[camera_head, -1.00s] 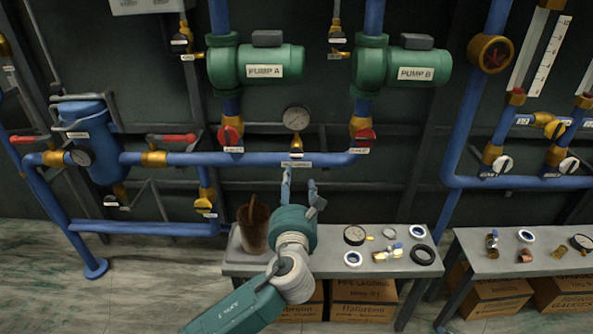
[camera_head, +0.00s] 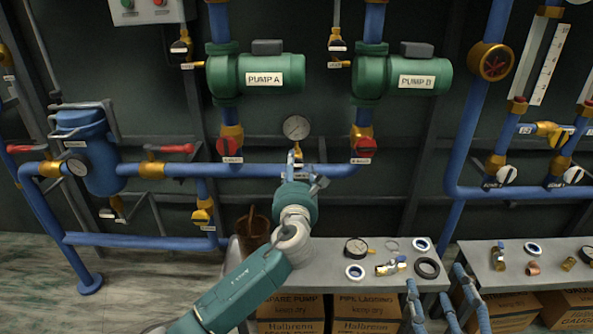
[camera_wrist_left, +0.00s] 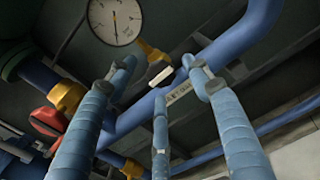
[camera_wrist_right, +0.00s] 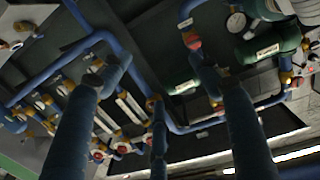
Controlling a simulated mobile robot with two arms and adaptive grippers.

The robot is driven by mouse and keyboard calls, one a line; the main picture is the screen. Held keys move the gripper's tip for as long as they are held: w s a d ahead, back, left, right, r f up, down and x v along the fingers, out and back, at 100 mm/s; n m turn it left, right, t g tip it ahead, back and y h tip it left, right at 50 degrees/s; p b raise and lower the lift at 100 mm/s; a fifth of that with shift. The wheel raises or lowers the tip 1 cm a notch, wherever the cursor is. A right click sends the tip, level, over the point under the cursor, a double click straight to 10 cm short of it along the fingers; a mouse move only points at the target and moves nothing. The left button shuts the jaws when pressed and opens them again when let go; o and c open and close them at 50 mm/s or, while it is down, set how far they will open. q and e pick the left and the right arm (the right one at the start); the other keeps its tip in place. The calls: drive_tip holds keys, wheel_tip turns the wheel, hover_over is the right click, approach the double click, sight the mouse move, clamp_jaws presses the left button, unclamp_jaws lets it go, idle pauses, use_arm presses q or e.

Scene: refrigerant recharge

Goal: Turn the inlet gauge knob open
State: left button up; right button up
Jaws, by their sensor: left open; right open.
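The inlet gauge (camera_head: 296,127) is a round white dial on the blue pipe between the two red-handled valves. In the left wrist view, the dial (camera_wrist_left: 116,18) sits at the top, with a brass stem (camera_wrist_left: 148,52) below it and a pale knob (camera_wrist_left: 160,75) on the stem. My left gripper (camera_head: 305,167) is open in front of the pipe just below the gauge. Its fingers spread around the knob's direction of view; contact cannot be told. In the head view the gripper partly hides the knob. My right gripper (camera_head: 440,287) is open and empty at the lower right.
Red valve handles (camera_head: 229,148) and (camera_head: 364,149) flank the gauge. The blue pipe (camera_head: 200,170) runs behind my left gripper. A second bench (camera_head: 515,268) stands at right.

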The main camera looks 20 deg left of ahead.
use_arm(q)
drive_tip(key=shift+w+a, duration=0.2)
drive_tip(key=shift+w, duration=0.5)
use_arm(e)
drive_tip(key=shift+a+r+t+y, duration=0.15)
drive_tip(key=shift+r+t, duration=0.15)
drive_tip(key=shift+r, duration=0.45)
drive_tip(key=shift+a+r+t+y, duration=0.15)
drive_tip(key=shift+r+t, duration=0.15)
drive_tip(key=shift+r, duration=0.4)
use_arm(q)
drive_tip(key=shift+c, duration=0.5)
use_arm(e)
drive_tip(key=shift+d, duration=0.1)
use_arm(q)
drive_tip(key=shift+r, duration=0.1)
drive_tip(key=c, duration=1.1)
